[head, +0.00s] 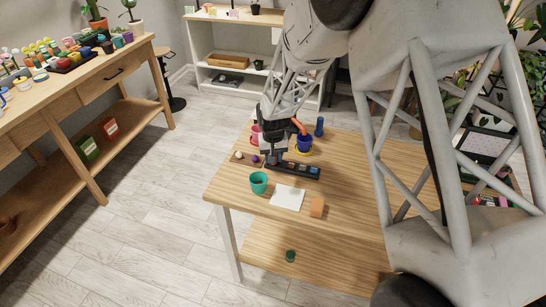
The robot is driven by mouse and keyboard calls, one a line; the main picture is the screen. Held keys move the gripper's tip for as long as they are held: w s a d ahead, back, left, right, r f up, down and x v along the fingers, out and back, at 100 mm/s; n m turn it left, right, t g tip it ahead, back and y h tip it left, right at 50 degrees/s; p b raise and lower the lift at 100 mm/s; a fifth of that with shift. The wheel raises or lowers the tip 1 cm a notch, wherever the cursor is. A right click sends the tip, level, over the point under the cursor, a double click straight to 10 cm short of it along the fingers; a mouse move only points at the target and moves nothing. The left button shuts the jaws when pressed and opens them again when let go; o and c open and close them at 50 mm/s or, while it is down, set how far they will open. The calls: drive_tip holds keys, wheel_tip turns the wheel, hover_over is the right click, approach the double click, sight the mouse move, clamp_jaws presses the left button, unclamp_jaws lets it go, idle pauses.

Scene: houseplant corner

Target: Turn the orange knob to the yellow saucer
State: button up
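My gripper (273,157) points down over the left end of a dark strip (297,169) on the wooden table. The strip carries several small coloured parts, too small to tell apart. I cannot make out the orange knob for sure; my gripper may hide it. A dark blue pot (304,142) stands behind the strip, with a thin yellow rim at its base that looks like the yellow saucer (304,152). The gripper is to the left of this pot. The fingers are small and dark, so I cannot tell whether they are open or touching anything.
A teal pot (259,182), a white sheet (287,197) and an orange block (317,208) are on the front of the table. A small wooden tray (245,158) lies left of the strip. A blue cylinder (319,127) stands behind.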

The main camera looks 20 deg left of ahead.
idle(0.4)
drive_tip(key=o, duration=0.9)
drive_tip(key=shift+r, duration=0.1)
drive_tip(key=shift+r, duration=3.8)
drive_tip(key=shift+d+r, duration=0.1)
